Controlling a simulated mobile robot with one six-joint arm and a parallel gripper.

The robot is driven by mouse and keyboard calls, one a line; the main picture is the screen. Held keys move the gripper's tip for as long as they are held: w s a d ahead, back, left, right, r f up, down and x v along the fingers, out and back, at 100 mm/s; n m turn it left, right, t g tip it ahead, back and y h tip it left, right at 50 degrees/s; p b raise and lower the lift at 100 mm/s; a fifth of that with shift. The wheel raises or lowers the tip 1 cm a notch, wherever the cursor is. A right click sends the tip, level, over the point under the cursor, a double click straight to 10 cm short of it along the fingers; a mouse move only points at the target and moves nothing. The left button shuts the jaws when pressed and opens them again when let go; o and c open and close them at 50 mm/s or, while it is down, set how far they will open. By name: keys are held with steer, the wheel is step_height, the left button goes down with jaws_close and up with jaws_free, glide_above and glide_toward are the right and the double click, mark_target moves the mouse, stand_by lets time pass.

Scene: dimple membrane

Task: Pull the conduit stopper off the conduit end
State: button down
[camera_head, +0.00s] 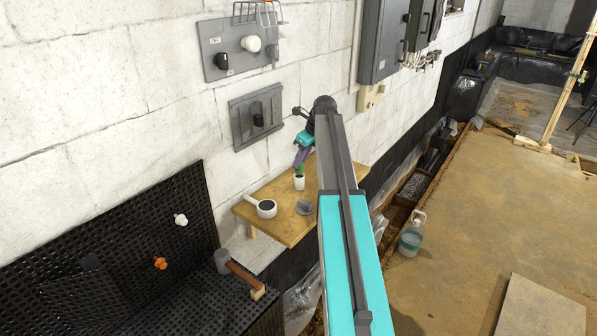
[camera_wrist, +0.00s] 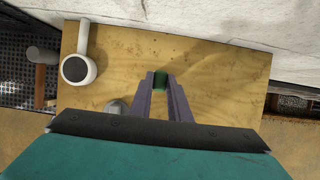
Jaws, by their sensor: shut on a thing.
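My gripper (camera_head: 302,165) points down over the wooden shelf, its purple fingers shut on a small green piece, which looks like the conduit stopper (camera_head: 300,170). In the wrist view the green stopper (camera_wrist: 160,80) shows between the fingertips (camera_wrist: 161,84). A short white upright cylinder, which looks like the conduit end (camera_head: 299,183), stands on the shelf directly below the green piece. I cannot tell whether the two still touch. The white cylinder is hidden in the wrist view.
The wooden shelf (camera_head: 282,236) also bears a white handled cup (camera_head: 266,208) and a grey round piece (camera_head: 304,208). Wall panels (camera_head: 257,115) rise behind. A mallet (camera_head: 243,275) lies left on black dimpled sheeting (camera_head: 130,235). The shelf's right part is bare.

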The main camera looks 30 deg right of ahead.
steer(key=shift+r, duration=0.35)
stand_by(0.3)
steer(key=shift+r+p, duration=1.7)
steer(key=shift+r, duration=0.7)
